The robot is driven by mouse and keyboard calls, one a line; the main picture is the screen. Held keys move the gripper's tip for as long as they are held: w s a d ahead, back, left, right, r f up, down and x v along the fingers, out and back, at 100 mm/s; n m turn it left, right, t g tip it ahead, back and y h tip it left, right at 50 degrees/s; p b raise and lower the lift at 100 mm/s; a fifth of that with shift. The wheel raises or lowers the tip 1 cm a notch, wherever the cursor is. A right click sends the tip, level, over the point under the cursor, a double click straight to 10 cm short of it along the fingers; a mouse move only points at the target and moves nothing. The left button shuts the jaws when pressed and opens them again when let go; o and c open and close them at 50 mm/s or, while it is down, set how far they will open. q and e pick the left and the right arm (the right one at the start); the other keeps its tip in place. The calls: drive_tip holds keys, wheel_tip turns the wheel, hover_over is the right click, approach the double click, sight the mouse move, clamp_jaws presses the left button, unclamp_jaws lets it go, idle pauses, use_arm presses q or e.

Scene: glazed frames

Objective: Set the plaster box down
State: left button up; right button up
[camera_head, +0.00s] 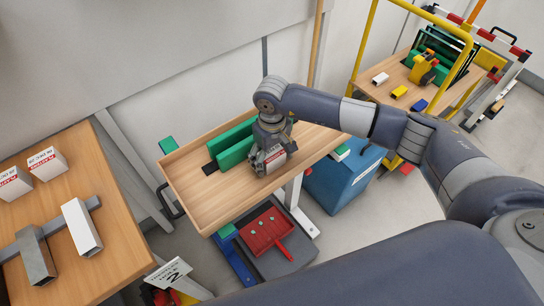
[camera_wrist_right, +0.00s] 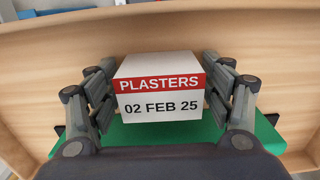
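The plaster box (camera_wrist_right: 162,88) is white with a red "PLASTERS" band and the date 02 FEB 25. In the right wrist view my right gripper (camera_wrist_right: 160,95) has its fingers against both sides of it. In the head view my right gripper (camera_head: 268,160) points down over the wooden trolley top (camera_head: 200,197), with the box (camera_head: 275,160) between its fingers, partly hidden. Whether the box touches the wood or is just above it, I cannot tell. My left gripper is not in view.
Green upright panels (camera_head: 232,148) stand on the trolley top beside my right gripper; its near left part is bare. A left table (camera_head: 125,230) holds two more plaster boxes (camera_head: 47,163) and metal profiles (camera_head: 82,227). A blue bin (camera_head: 340,180) stands right of the trolley.

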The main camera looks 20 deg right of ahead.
sight(272, 152)
drive_tip(key=shift+r, duration=0.1)
drive_tip(key=shift+r+p, duration=0.2)
drive_tip(key=shift+p, duration=0.15)
wheel_tip(272, 152, up, 11)
drive_tip(key=b, duration=0.3)
drive_tip(key=shift+f, duration=0.2)
drive_tip(key=shift+r+b, duration=0.3)
drive_tip(key=shift+r, duration=0.25)
